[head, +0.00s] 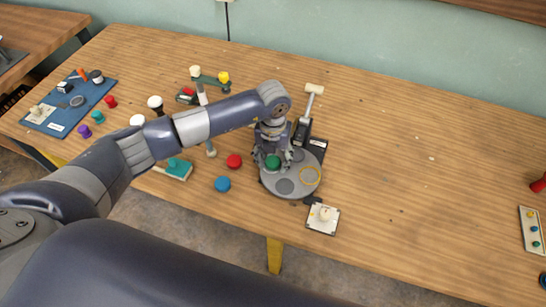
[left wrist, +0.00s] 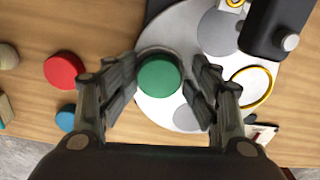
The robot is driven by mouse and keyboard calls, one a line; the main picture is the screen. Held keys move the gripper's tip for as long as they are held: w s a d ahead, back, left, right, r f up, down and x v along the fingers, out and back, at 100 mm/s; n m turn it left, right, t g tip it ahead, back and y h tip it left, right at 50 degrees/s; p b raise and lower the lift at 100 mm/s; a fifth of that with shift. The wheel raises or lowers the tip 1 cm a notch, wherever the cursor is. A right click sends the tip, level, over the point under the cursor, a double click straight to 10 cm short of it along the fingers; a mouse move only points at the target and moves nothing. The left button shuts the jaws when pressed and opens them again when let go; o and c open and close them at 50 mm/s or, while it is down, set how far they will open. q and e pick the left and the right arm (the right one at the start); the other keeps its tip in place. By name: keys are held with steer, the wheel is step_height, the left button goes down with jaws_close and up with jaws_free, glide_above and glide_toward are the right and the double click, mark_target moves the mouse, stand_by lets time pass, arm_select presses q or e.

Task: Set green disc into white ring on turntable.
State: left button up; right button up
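The round grey turntable (head: 291,187) stands on the wooden table and also shows in the left wrist view (left wrist: 180,25). The green disc (head: 273,162) is at its left part, between the fingers of my left gripper (head: 272,160). I cannot tell whether the disc rests flat on the turntable. No white ring is visible; the area under the disc is hidden. My right gripper is out of view.
A yellow ring (head: 310,176) marks the turntable's right side. A red disc (head: 234,161) and a blue disc (head: 222,184) lie left of it. The table's right middle is clear.

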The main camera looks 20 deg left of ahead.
mark_target(273, 161)
arm_select(q)
steer(key=shift+s+a+f, duration=0.1)
steer(key=shift+f, duration=0.05)
stand_by(0.3)
steer(key=shift+r+p, duration=0.55)
steer(key=shift+r, duration=0.05)
step_height(273, 161, up, 12)
steer(key=b, duration=0.2)
steer(key=shift+r, duration=0.15)
